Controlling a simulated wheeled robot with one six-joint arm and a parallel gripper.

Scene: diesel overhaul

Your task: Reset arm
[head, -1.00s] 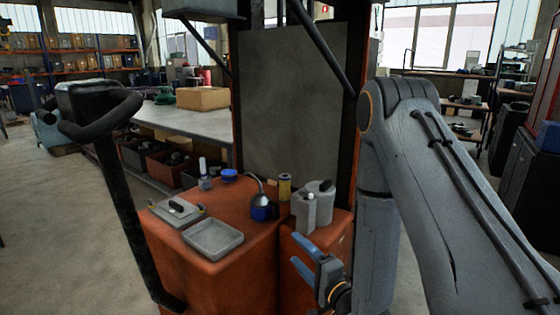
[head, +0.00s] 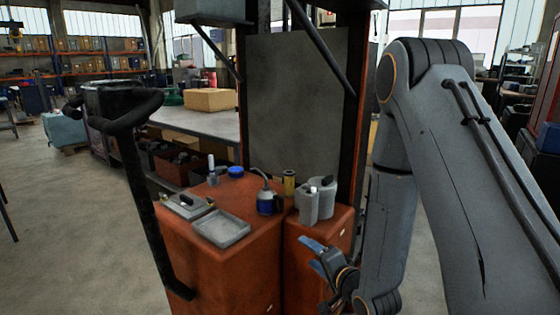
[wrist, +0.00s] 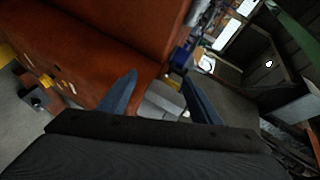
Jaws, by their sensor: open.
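My gripper (head: 318,258) is open, with two blue fingers apart. In the head view it is low, in front of the orange cabinet's right part (head: 315,235) and below the grey canister (head: 318,200). My grey arm rises from it along the right side of the picture. In the wrist view the two fingers (wrist: 160,95) point up and show nothing held between them. The orange surface (wrist: 100,45) fills the upper left of that view.
A black handle (head: 140,115) stands at left. A workbench (head: 200,122) is behind. Floor at far left is clear.

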